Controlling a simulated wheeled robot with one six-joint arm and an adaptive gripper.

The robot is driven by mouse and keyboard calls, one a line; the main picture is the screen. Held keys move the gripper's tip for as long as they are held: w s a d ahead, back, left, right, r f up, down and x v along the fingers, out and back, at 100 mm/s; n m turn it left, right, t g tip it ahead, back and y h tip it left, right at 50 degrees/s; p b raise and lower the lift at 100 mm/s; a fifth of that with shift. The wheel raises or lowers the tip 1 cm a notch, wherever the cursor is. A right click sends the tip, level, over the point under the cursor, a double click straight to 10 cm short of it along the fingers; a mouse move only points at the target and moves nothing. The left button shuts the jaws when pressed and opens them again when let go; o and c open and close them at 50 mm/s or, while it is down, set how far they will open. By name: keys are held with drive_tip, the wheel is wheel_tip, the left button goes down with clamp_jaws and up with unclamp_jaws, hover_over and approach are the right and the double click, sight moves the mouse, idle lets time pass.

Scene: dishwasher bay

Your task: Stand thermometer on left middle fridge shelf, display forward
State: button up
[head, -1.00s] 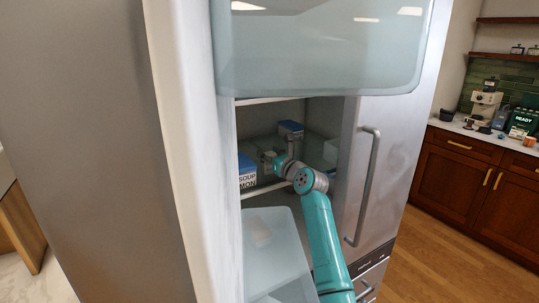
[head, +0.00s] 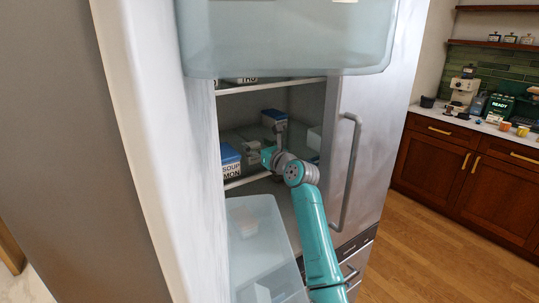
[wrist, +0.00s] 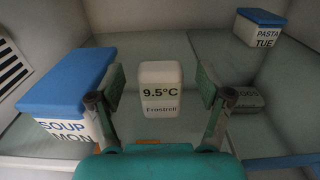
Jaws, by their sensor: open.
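The thermometer (wrist: 160,97) is a small white block with "9.5°C" and "Frostroll" on its face. In the wrist view it stands upright on the glass fridge shelf (wrist: 205,135), its display facing my wrist camera. My gripper (wrist: 161,86) is open, with one finger on each side of the thermometer and a visible gap at both sides. In the head view my gripper (head: 266,154) reaches inside the fridge at the middle shelf. The thermometer is too small there to make out clearly.
A blue-lidded "SOUP MON" box (wrist: 66,95) sits close to the left finger. A "PASTA TUE" box (wrist: 260,27) stands at the back right, and a grey object (wrist: 245,98) lies beyond the right finger. Open fridge door bins (head: 262,240) flank the arm.

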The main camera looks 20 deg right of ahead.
drive_tip(key=v, duration=0.9)
drive_tip(key=shift+s, duration=0.2)
